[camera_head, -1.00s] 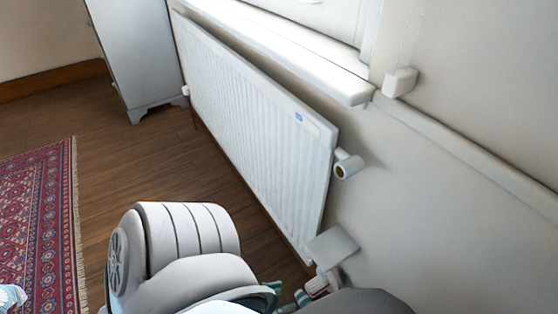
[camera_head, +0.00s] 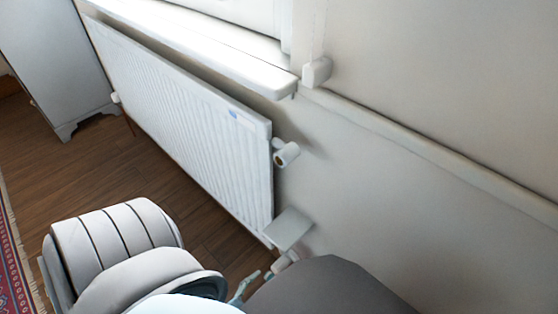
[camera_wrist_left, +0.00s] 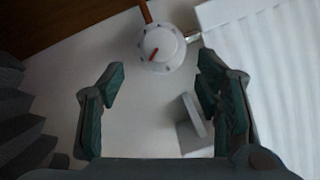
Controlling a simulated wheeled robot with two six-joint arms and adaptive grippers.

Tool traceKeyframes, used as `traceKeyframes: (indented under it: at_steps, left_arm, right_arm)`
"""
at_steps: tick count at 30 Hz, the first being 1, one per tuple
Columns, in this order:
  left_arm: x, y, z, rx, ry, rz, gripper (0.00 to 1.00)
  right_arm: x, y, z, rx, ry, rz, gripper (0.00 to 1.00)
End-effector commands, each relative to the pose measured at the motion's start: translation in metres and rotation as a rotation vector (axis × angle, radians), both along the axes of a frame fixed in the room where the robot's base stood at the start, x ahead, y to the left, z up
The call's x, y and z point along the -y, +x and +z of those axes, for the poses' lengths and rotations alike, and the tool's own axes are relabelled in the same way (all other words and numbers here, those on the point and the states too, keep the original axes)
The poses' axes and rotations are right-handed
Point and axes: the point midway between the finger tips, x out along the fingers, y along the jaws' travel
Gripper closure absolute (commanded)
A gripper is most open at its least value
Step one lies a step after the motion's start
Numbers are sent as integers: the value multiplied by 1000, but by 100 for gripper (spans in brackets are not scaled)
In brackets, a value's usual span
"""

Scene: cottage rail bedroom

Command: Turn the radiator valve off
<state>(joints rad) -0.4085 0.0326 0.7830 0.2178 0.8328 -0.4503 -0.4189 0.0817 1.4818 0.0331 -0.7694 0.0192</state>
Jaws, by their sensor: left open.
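The radiator valve (camera_wrist_left: 161,48) is a round white knob with a red pointer line and small marks around its face. In the left wrist view it sits at top centre, beyond the fingertips, below a copper-coloured pipe (camera_wrist_left: 146,12) and joined to the radiator's side. My left gripper (camera_wrist_left: 163,78) is open, with its teal fingers spread to either side below the knob and nothing between them. In the head view the valve (camera_head: 283,263) shows only partly, low at the radiator's near end, beside my left gripper (camera_head: 256,281), which my arm mostly hides. My right gripper is not in view.
The white radiator (camera_head: 185,115) runs along the wall under a window sill (camera_head: 205,45). A pale square plate (camera_head: 288,228) juts out just above the valve. A cylindrical fitting (camera_head: 286,153) sticks out at the radiator's upper end. A cabinet (camera_head: 55,65) stands at the far left.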

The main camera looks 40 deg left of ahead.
Motion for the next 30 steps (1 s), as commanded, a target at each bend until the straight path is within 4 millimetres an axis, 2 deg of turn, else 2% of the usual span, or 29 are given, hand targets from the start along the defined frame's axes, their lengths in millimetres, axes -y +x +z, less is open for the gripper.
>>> traceKeyframes:
  at_steps: [3,9,15,23,26,30]
  left_arm:
    - [-6,35,-19,4,-1,-1,42]
    - [-13,76,-33,2,-1,0,42]
    - [-16,93,-38,1,-2,-1,42]
    - [-16,94,-37,0,-3,-1,42]
    - [-16,94,-37,0,-3,-1,54]
    - [-16,94,-37,0,-3,-1,77]
  right_arm:
    - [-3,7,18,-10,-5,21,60]
    - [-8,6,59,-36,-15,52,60]
    - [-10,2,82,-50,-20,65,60]
    - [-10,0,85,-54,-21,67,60]
    - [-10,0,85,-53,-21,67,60]
    - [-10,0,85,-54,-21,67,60]
